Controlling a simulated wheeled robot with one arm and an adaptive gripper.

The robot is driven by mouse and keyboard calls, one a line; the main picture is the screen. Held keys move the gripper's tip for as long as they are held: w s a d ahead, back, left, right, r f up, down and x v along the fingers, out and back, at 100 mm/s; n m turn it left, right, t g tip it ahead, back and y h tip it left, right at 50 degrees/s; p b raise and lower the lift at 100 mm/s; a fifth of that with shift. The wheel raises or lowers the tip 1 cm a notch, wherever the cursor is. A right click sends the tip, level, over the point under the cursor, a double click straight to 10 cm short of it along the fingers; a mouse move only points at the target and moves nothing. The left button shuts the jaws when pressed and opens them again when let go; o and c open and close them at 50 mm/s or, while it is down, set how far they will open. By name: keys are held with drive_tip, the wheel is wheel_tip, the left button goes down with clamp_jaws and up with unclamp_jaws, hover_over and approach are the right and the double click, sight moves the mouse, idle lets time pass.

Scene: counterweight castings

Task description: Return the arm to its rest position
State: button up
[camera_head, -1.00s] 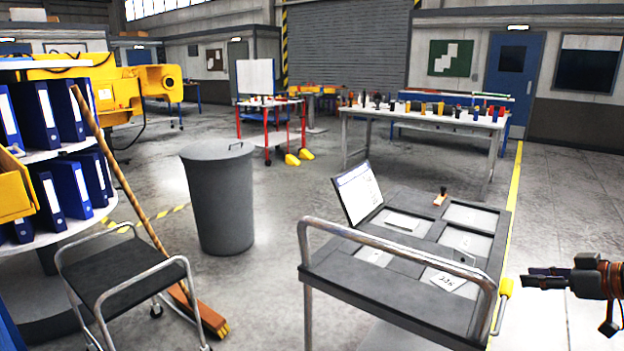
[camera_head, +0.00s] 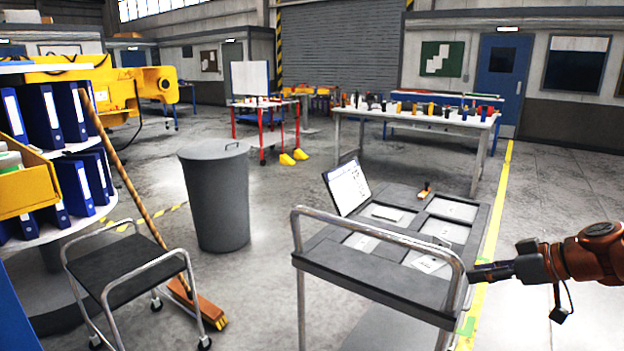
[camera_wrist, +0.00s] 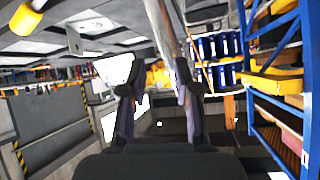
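My gripper (camera_head: 480,273) is at the right of the head view, level and pointing left, at the right end of the grey cart (camera_head: 375,287). Its fingers overlap the cart's handle in the picture; I cannot tell if they touch it. In the wrist view my gripper (camera_wrist: 158,100) has its two dark fingers standing apart with nothing held between them. My orange-brown forearm reaches in from the right edge of the head view.
The cart carries a tilted white panel (camera_head: 349,187), a small stamp (camera_head: 425,190) and cards in recesses. A grey bin (camera_head: 217,200), a broom (camera_head: 130,180), a black trolley (camera_head: 125,264) and a binder shelf stand left. Floor at the right is clear.

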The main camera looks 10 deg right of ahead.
drive_tip(key=s+a+g+h+p, duration=0.1)
drive_tip(key=s+a+g+p, duration=0.3)
drive_tip(key=a, duration=0.7)
drive_tip(key=s+a+g+h+p, duration=0.1)
drive_tip(key=s+a+g, duration=0.2)
drive_tip(key=s+a, duration=0.65)
drive_tip(key=s+f+m+g+h+p, duration=0.1)
drive_tip(key=s+m+h, duration=0.1)
drive_tip(key=s, duration=0.6)
drive_tip(key=s+a+f+m+g+h+p, duration=0.1)
drive_tip(key=s+f+m+g+h+p, duration=0.1)
drive_tip(key=s, duration=0.5)
drive_tip(key=shift+s+a+m+h, duration=0.35)
drive_tip(key=shift+m+h, duration=0.15)
drive_tip(key=shift+m, duration=0.6)
drive_tip(key=shift+s+d, duration=0.1)
